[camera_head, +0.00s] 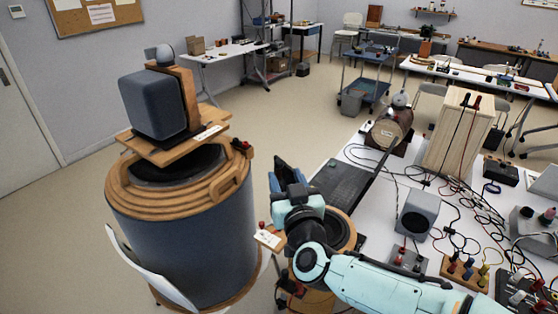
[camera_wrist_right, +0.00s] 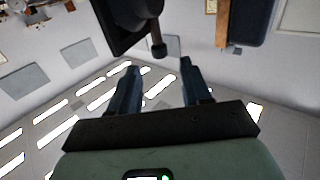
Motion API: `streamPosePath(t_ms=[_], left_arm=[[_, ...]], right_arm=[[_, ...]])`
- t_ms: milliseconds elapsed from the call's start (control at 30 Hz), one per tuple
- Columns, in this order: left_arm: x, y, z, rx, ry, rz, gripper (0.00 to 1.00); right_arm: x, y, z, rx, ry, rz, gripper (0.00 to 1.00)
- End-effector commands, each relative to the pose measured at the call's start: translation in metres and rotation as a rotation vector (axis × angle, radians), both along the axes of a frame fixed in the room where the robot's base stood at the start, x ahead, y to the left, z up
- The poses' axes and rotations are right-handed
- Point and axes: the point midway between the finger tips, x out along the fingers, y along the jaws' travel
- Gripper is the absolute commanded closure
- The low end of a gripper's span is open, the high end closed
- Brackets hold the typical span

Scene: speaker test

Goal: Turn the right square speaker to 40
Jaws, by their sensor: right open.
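A dark blue-grey square speaker (camera_head: 155,103) with a wooden back stands on a wooden board (camera_head: 185,148) on top of a large round drum (camera_head: 195,240) at the left. A second, smaller wooden-rimmed round unit (camera_head: 340,228) with a dark cone is partly behind my right wrist. A small grey square speaker (camera_head: 418,213) stands on the white table; I cannot tell which one is the right square speaker. My right gripper (camera_head: 281,172) is open and empty, raised over the smaller round unit; its two fingers also show in the right wrist view (camera_wrist_right: 160,82). My left gripper is out of view.
A small plate with a red knob (camera_head: 268,238) is beside my right wrist. A dark flat panel (camera_head: 343,186), a wooden box (camera_head: 458,135) and many loose cables crowd the white table.

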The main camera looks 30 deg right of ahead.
Motion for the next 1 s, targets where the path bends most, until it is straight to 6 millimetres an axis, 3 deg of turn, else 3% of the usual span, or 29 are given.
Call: streamPosePath(t_ms=[100, 333, 767, 900, 933, 1000], left_arm=[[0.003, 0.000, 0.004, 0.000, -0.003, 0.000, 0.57], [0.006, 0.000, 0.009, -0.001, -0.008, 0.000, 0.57], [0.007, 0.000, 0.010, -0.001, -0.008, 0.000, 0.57], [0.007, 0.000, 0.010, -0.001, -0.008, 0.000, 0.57], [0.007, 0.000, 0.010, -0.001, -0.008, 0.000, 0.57], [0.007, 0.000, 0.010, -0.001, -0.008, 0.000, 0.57]], right_arm=[[0.025, -0.009, 0.001, 0.001, 0.001, -0.001, 0.52], [0.056, -0.020, 0.001, 0.001, -0.001, -0.001, 0.52], [0.064, -0.024, 0.000, 0.000, -0.001, -0.001, 0.52], [0.064, -0.024, 0.000, 0.000, -0.001, -0.001, 0.94], [0.064, -0.024, 0.000, 0.000, -0.001, -0.001, 1.00], [0.064, -0.024, 0.000, 0.000, 0.000, -0.001, 1.00]])
